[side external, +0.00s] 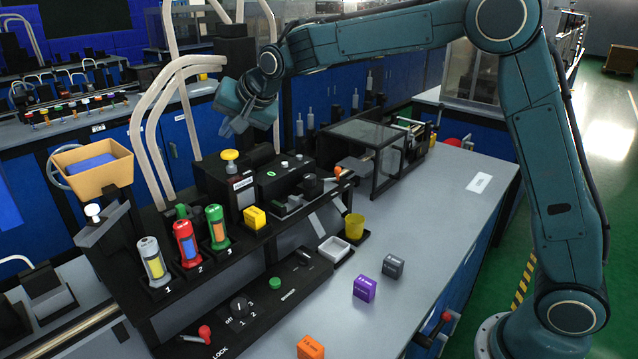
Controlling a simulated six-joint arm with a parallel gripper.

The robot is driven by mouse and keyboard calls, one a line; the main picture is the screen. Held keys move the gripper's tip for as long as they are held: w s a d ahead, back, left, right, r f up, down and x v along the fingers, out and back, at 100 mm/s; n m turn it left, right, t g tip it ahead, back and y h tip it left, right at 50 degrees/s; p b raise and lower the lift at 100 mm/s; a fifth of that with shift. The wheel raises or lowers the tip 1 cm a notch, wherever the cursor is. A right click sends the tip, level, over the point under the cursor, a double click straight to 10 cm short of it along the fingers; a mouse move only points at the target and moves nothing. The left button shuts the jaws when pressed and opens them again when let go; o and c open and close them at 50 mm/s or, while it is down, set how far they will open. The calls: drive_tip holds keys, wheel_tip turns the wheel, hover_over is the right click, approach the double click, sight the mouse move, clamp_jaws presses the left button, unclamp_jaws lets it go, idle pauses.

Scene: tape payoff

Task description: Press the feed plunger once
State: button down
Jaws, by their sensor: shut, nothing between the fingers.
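A yellow mushroom-shaped knob (229,155) stands on top of a black box with a small label too small to read; it looks like the feed plunger. A white round knob (93,210) stands on a post at the left, below a tan bin. My gripper (227,131) points down, a little above the yellow knob in the picture. Its fingers are shut and empty. A small gap shows between the fingertips and the knob, and I cannot tell their exact depth offset.
Pale curved tubes (152,125) rise just left of my gripper. Numbered canisters (187,243) stand in front. A glass-sided enclosure (365,155) is to the right.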

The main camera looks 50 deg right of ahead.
sight(229, 152)
drive_tip(key=shift+f, duration=0.75)
drive_tip(key=shift+f, duration=1.75)
idle(3.8)
drive_tip(key=shift+r, duration=1.75)
drive_tip(key=shift+r, duration=0.2)
